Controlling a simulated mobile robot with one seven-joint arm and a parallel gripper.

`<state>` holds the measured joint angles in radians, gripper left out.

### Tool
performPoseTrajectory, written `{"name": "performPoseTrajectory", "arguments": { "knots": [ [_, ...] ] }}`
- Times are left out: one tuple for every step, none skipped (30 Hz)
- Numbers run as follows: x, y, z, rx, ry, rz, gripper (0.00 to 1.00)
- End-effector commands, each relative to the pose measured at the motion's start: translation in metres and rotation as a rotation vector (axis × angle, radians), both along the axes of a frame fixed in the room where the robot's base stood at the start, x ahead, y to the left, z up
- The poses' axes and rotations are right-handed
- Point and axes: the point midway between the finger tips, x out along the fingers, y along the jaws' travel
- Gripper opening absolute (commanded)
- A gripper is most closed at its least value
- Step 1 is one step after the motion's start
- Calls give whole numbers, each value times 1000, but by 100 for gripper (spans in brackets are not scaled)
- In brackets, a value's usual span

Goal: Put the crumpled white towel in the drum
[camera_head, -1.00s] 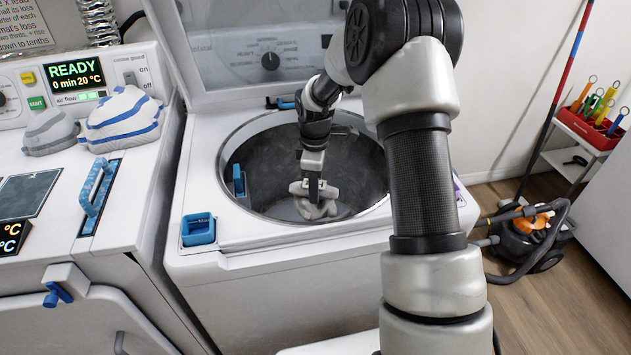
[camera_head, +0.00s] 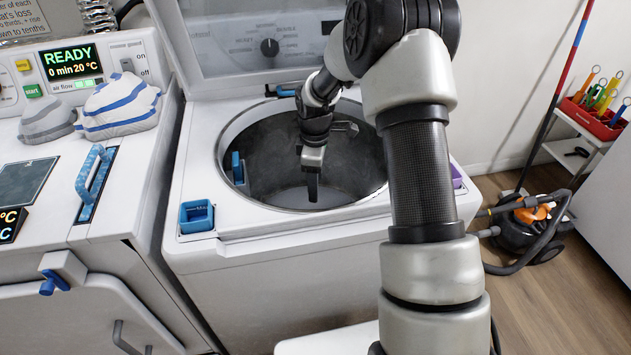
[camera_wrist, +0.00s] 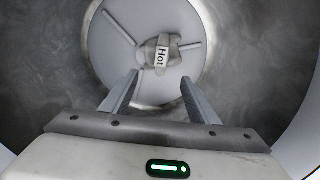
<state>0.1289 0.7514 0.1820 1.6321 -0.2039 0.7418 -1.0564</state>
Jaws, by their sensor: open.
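The drum (camera_head: 268,150) is the open round tub of the top-loading washer. My gripper (camera_head: 312,192) points down inside it, fingers apart and empty; in the wrist view its two fingers (camera_wrist: 160,82) frame the drum floor. A small crumpled grey-white bundle (camera_wrist: 149,50), apparently the towel, lies at the middle of the drum floor beyond the fingertips, apart from them. A pale band lettered "Hot" shows across it. In the head view, the bundle is hidden behind the drum's near rim and my gripper.
The washer lid (camera_head: 250,50) stands open behind the drum. A grey cloth (camera_head: 47,122) and a blue-striped white cloth (camera_head: 120,105) lie on the left machine. A blue cup (camera_head: 196,217) sits at the washer's front left. A vacuum cleaner (camera_head: 530,230) stands on the floor at right.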

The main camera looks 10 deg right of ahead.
Motion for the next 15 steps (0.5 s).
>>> {"name": "performPoseTrajectory", "arguments": {
  "knots": [
    [0, 0, 0, 0, 1, 0, 54],
    [0, 0, 1, 0, 0, 0, 54],
    [0, 0, 4, 0, 0, 0, 54],
    [0, 0, 6, 0, -1, 0, 54],
    [0, 0, 10, 0, -2, 0, 54],
    [0, 0, 16, 0, -2, 0, 54],
    [0, 0, 21, 0, -2, -1, 54],
    [0, 0, 26, 0, -3, -1, 54],
    [0, 0, 35, 0, -4, -1, 54],
    [0, 0, 42, 0, -4, -1, 54],
    [-1, 0, 49, 0, -4, 0, 54],
    [-1, 0, 60, -1, -5, 0, 54],
    [-1, 1, 67, 0, -4, 0, 54],
    [-1, 1, 75, -1, -5, 0, 54],
    [-2, 1, 85, 0, -4, 0, 54]
  ]
}}
